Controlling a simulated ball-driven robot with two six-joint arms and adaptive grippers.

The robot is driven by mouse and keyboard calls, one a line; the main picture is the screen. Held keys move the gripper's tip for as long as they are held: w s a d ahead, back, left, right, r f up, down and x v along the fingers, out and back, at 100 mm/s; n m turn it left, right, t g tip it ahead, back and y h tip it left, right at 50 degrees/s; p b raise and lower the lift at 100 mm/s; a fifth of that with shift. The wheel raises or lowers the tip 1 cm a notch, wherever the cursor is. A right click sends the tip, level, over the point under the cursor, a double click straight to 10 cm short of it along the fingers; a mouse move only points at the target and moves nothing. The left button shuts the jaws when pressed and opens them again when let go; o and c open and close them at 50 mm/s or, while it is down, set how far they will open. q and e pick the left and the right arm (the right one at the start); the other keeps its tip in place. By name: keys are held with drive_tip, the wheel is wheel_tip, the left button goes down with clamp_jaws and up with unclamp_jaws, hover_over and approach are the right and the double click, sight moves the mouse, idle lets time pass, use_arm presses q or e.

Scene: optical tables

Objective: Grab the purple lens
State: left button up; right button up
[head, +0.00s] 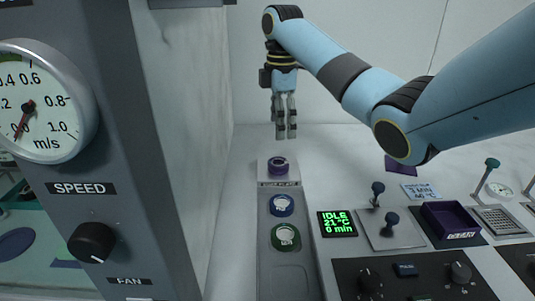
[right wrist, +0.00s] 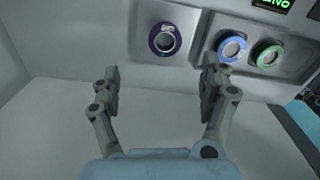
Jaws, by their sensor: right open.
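The purple lens (head: 278,166) is a dark ring with a light centre, sitting on a raised square plate at the far end of a grey tray (head: 285,262). The right gripper (head: 286,136) hangs above and slightly behind it in the head view, fingers down, apart from the lens and empty. In the right wrist view the purple lens (right wrist: 165,40) lies ahead of the spread fingertips (right wrist: 162,75), between them from left to right. My left gripper is not in view.
A blue lens (head: 282,205) and a green lens (head: 286,238) sit in the tray nearer me. A tall panel with a gauge (head: 30,105) stands at left. At right are a green display (head: 338,223), knobs, levers and a purple bin (head: 450,219).

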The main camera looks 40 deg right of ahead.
hover_over(280, 162)
drive_tip(key=f, duration=0.4)
drive_tip(key=shift+w+d, duration=0.2)
drive_tip(key=shift+w, duration=0.15)
drive_tip(key=shift+f, duration=0.4)
drive_tip(key=f, duration=0.5)
drive_tip(key=shift+s+a, duration=0.2)
drive_tip(key=shift+s, duration=0.15)
drive_tip(key=shift+f, duration=0.35)
drive_tip(key=shift+c, duration=0.5)
drive_tip(key=c, duration=0.5)
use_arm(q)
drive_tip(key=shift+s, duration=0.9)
use_arm(e)
drive_tip(key=c, duration=0.8)
